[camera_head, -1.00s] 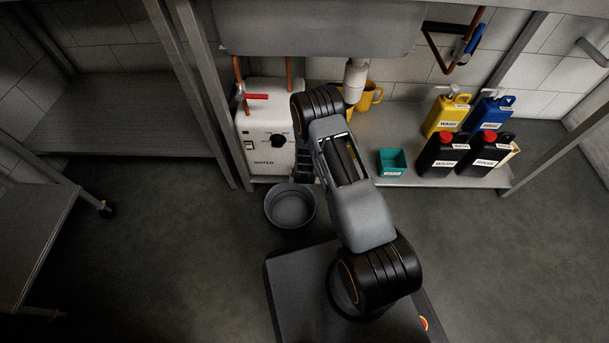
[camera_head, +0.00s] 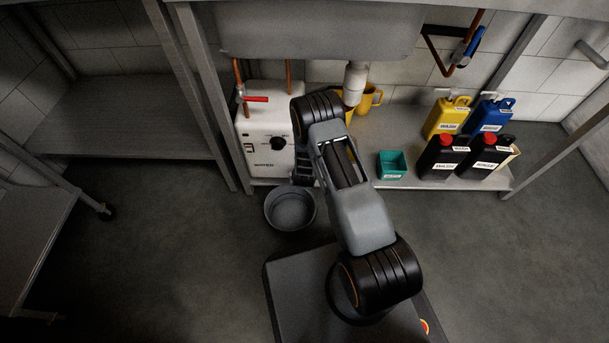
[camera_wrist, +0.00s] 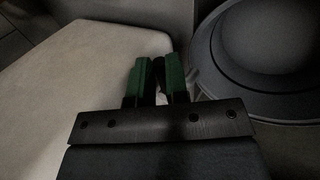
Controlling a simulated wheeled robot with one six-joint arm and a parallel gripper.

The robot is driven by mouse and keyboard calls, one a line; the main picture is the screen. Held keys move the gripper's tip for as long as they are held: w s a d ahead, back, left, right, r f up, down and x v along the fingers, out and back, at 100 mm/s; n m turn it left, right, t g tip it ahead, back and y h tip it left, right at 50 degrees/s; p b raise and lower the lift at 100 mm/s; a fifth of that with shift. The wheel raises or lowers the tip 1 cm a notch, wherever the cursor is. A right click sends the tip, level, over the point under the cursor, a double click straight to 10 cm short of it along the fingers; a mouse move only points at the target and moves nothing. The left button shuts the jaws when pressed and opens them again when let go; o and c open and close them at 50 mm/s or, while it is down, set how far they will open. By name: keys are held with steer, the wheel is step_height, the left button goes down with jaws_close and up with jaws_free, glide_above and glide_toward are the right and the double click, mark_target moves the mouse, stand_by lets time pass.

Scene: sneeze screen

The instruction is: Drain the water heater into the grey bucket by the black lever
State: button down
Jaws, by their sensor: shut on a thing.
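The white water heater (camera_head: 252,128) stands under the sink, with a black knob (camera_head: 278,143) on its front. Its pale casing fills the left of the wrist view (camera_wrist: 75,75). The grey bucket (camera_head: 290,212) stands on the floor before the heater; it also shows at the right of the wrist view (camera_wrist: 292,108). My gripper (camera_head: 304,178) is low beside the heater's front, close above the bucket's back right rim. In the wrist view its green fingers (camera_wrist: 160,72) are closed on a small dark piece, apparently the black lever, mostly hidden between them.
A red-handled valve (camera_head: 256,98) is on the pipe above the heater. A steel post (camera_head: 208,100) stands left of the heater.

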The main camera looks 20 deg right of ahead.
steer(key=s+a+m+g+h+p, duration=0.2)
steer(key=a+m+g, duration=0.4)
steer(key=m, duration=0.8)
steer(key=shift+s+h+p, duration=0.25)
steer(key=shift+h+p, duration=0.45)
steer(key=shift+h, duration=0.7)
steer(key=shift+a, duration=0.15)
steer(key=c, duration=1.4)
jaws_free()
steer(key=shift+r, duration=0.1)
